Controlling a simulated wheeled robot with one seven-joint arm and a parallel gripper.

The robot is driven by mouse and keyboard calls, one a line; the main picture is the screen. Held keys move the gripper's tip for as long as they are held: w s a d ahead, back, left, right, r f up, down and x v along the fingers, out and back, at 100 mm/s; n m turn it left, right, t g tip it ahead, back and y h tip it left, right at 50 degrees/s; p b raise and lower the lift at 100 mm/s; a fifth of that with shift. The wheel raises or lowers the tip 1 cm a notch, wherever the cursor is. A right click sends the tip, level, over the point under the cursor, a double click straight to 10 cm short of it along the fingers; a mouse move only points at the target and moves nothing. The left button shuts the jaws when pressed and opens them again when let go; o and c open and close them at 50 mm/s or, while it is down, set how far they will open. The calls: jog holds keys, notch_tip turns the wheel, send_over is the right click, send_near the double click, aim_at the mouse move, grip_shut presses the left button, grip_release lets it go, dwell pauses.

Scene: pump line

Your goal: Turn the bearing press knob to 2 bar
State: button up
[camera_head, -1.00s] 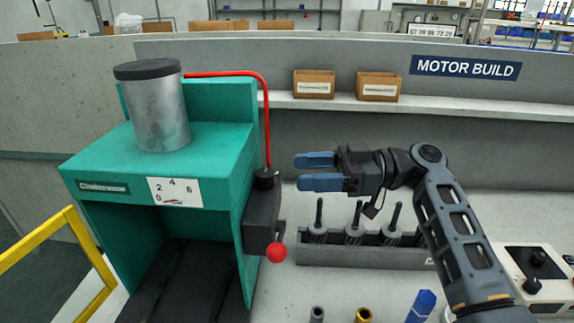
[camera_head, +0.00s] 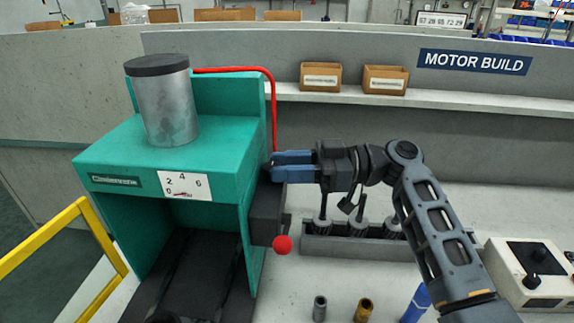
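The green bearing press (camera_head: 225,133) stands at the left, with a metal cylinder (camera_head: 165,108) on top. Its white gauge (camera_head: 186,186) is marked 0, 2, 4, 6, and the small red needle lies low, near the 0. A black box (camera_head: 265,212) on its right side carries a black knob (camera_head: 266,172) on top, partly hidden by my fingers. My gripper (camera_head: 273,165) points left with its blue fingertips at the knob. The fingers are slightly apart. I cannot tell whether they touch or clamp the knob.
A red-balled lever (camera_head: 282,244) sticks out below the box. A red hose (camera_head: 272,98) rises behind the knob. A grey rack (camera_head: 340,248) with several dark parts lies beneath my gripper. A control box (camera_head: 530,275) stands at the right. A yellow rail (camera_head: 45,238) is at the left.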

jog(key=c, duration=0.5)
jog(key=shift+t, duration=0.3)
jog(key=shift+s+a+m+t+h+b, duration=0.1)
jog(key=shift+s+m+t+h, duration=0.4)
jog(key=shift+m+t, duration=1.3)
jog(key=shift+s+a+m+t+h+b, duration=0.15)
jog(key=shift+m+t+h, duration=0.8)
jog(key=shift+t, duration=1.45)
jog(key=shift+s+m+t+h+b, duration=0.1)
jog(key=shift+s+m+t+h, duration=0.25)
jog(key=shift+m+t, duration=1.6)
jog(key=shift+t, duration=0.35)
jog(key=o, duration=1)
